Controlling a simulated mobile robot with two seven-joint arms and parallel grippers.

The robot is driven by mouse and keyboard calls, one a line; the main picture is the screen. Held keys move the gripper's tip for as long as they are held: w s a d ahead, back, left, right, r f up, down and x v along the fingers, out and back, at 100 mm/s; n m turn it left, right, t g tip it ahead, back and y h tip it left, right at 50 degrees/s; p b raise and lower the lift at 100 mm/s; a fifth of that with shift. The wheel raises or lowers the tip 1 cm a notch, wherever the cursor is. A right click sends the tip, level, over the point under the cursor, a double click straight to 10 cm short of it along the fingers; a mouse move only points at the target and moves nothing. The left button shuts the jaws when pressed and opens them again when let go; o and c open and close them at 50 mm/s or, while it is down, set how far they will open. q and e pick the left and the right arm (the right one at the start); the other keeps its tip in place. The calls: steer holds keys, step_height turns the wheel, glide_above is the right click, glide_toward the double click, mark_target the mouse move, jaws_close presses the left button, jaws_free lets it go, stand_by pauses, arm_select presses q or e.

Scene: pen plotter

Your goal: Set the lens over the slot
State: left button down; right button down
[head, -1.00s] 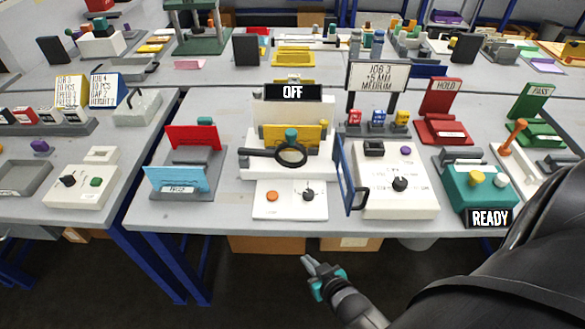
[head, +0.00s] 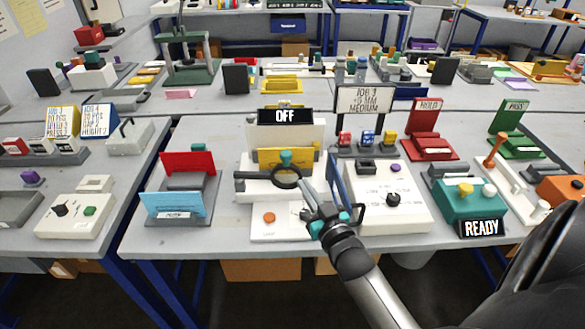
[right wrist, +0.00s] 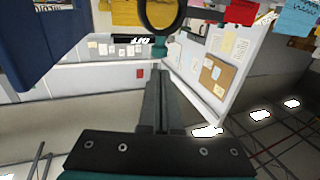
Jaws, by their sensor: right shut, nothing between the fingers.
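The lens (head: 286,188) is a black ring on a dark arm. It stands in front of the yellow card (head: 300,158) on the white machine in the middle of the table, below the OFF sign. In the right wrist view the black ring (right wrist: 147,18) is at the top, beyond the fingertips. My right gripper (head: 307,196) is just in front and to the right of the lens; its fingers are shut and empty. It shows in the right wrist view (right wrist: 161,75) with a gap to the ring. I cannot make out the slot. My left gripper is out of view.
A blue panel (head: 337,182) stands upright close to the right of my gripper. The white box with a black knob (head: 393,199) is further right. The red and blue card holder (head: 187,207) stands to the left. Bare table lies between holder and machine.

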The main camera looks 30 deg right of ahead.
mark_target(288, 160)
steer(key=w, duration=0.2)
steer(key=w+d, duration=0.1)
steer(key=w, duration=0.2)
steer(key=w+b, duration=0.1)
steer(key=w, duration=0.2)
steer(key=shift+w+d, duration=0.15)
steer(key=shift+d, duration=0.15)
steer(key=shift+w+d, duration=0.55)
steer(key=shift+d, duration=0.2)
steer(key=shift+s, duration=0.1)
